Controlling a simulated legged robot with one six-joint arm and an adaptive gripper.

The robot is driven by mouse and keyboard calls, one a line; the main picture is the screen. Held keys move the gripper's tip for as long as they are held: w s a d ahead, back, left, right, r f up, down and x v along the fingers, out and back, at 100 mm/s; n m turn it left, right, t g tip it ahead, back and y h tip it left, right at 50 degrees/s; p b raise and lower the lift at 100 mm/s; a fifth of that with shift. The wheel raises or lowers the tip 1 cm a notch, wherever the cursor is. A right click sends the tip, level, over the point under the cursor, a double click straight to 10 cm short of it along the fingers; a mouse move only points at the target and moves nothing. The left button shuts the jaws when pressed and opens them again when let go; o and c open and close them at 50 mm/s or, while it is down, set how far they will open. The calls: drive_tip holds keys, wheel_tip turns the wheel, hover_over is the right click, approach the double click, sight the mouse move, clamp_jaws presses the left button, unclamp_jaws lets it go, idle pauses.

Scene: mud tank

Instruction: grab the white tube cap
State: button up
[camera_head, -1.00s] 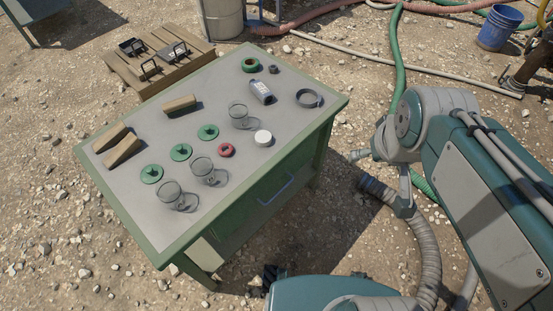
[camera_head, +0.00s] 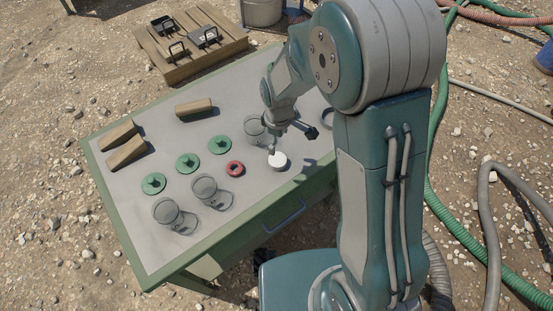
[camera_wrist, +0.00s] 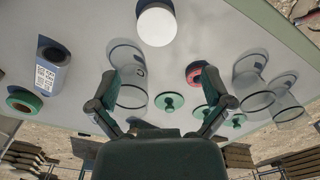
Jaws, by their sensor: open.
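The white tube cap (camera_head: 278,160) sits on the table near its front edge, to the right of a red ring. In the wrist view the cap (camera_wrist: 156,25) is at the top centre, beyond my fingertips and apart from them. My gripper (camera_head: 291,136) is over the table just above the cap in the head view. In the wrist view my gripper (camera_wrist: 160,80) has its two fingers spread wide, with nothing held between them. My arm hides part of the table's right side in the head view.
Close by on the table (camera_head: 140,235) are a red ring (camera_head: 235,168), glass jars (camera_head: 205,188), green lids (camera_head: 187,163) and wooden wedges (camera_head: 127,152). A labelled bottle (camera_wrist: 52,68) and a green tape roll (camera_wrist: 23,100) show in the wrist view. A pallet (camera_head: 190,55) stands behind.

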hover_over(278, 159)
drive_tip(key=f, duration=0.5)
drive_tip(key=shift+s+d+f, duration=0.15)
drive_tip(key=shift+s+f, duration=0.15)
drive_tip(key=shift+w+a+f, duration=0.15)
drive_tip(key=shift+f, duration=1.25)
drive_tip(key=shift+w+a+f, duration=0.1)
drive_tip(key=shift+w+f, duration=0.05)
drive_tip(key=shift+f, duration=1.2)
drive_tip(key=c, duration=0.6)
